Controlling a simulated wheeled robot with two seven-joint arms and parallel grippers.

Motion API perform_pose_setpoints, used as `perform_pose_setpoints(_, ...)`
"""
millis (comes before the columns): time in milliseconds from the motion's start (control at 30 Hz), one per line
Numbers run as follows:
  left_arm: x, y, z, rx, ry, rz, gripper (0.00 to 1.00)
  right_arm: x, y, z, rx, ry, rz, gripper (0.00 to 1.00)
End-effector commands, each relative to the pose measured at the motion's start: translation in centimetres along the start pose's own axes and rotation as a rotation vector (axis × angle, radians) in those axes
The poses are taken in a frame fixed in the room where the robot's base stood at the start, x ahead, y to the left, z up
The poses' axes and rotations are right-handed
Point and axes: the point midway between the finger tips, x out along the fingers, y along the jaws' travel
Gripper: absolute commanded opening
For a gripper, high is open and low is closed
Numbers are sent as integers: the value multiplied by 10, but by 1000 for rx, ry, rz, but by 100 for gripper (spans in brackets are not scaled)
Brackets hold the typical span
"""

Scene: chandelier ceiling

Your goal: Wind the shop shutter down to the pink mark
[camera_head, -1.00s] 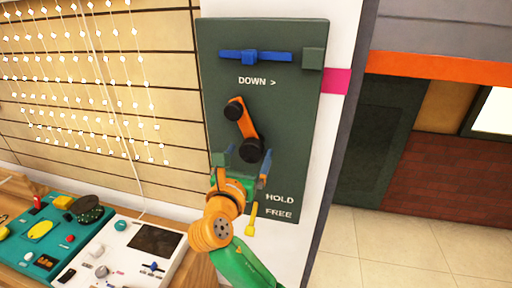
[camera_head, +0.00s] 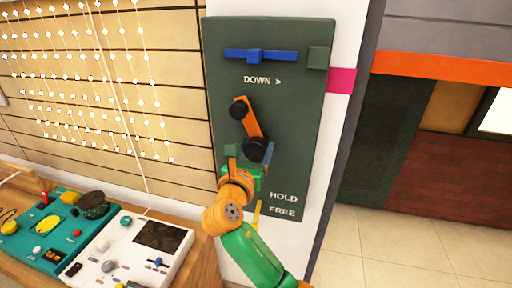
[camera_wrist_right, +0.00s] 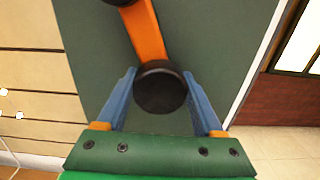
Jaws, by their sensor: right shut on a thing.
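A dark green panel (camera_head: 290,120) carries an orange crank (camera_head: 250,122) with a black hub and a black knob (camera_head: 255,149) at its lower end. My right gripper (camera_head: 250,152) is shut on the knob; in the right wrist view its blue fingers flank the knob (camera_wrist_right: 160,88). The shutter (camera_head: 450,35) has an orange bottom bar (camera_head: 440,69). The bar's left end appears a little higher than the pink mark (camera_head: 341,80) on the white post. A yellow lever (camera_head: 257,212) beside HOLD and FREE is partly hidden by my arm. My left gripper is out of view.
A blue slider (camera_head: 255,56) sits above "DOWN >" on the panel, beside a green block (camera_head: 318,57). Teal (camera_head: 40,235) and white (camera_head: 130,250) control boxes stand on a wooden counter at lower left. Tiled floor (camera_head: 390,250) is clear at right.

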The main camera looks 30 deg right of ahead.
Motion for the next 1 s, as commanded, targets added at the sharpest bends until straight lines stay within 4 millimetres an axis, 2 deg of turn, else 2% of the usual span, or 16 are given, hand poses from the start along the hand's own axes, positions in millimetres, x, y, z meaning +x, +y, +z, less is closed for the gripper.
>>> perform_pose_setpoints(33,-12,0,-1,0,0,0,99,0,0,5,18,5,-1,0)
perform_pose_setpoints(100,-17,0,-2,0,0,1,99,0,0,4,44,6,-1,0)
perform_pose_setpoints(367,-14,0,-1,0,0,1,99,0,0,0,59,3,0,0)
perform_pose_setpoints(400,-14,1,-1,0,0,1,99,0,0,0,59,3,0,75)
perform_pose_setpoints(500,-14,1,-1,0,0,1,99,0,0,0,59,3,-1,99)
perform_pose_setpoints(800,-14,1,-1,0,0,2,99,-2,0,-1,57,3,0,99)
perform_pose_setpoints(867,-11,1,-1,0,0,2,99,-10,0,-2,59,3,2,99)
perform_pose_setpoints(1000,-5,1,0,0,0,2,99,-42,0,-3,60,4,3,99)
